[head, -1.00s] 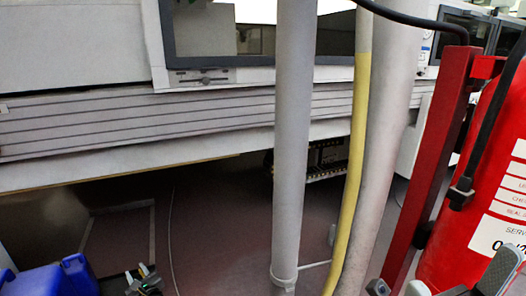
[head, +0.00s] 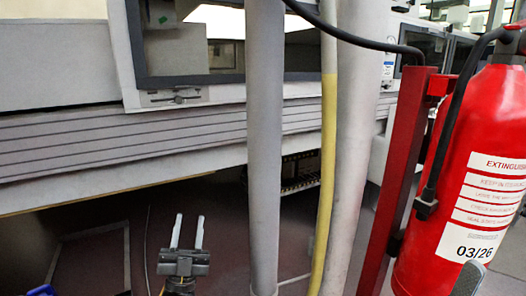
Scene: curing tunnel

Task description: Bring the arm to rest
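My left gripper (head: 188,231) shows at the lower left of the head view. Its two pale fingers point up and stand apart with nothing between them. It is in front of the dark space under the long pale machine (head: 60,140), left of the grey pole (head: 264,160).
A yellow hose (head: 327,160) and a thick pale pipe (head: 353,150) run down right of the pole. A red post (head: 398,170) and a red fire extinguisher (head: 430,240) with a black hose fill the right side. Dark floor lies below the machine.

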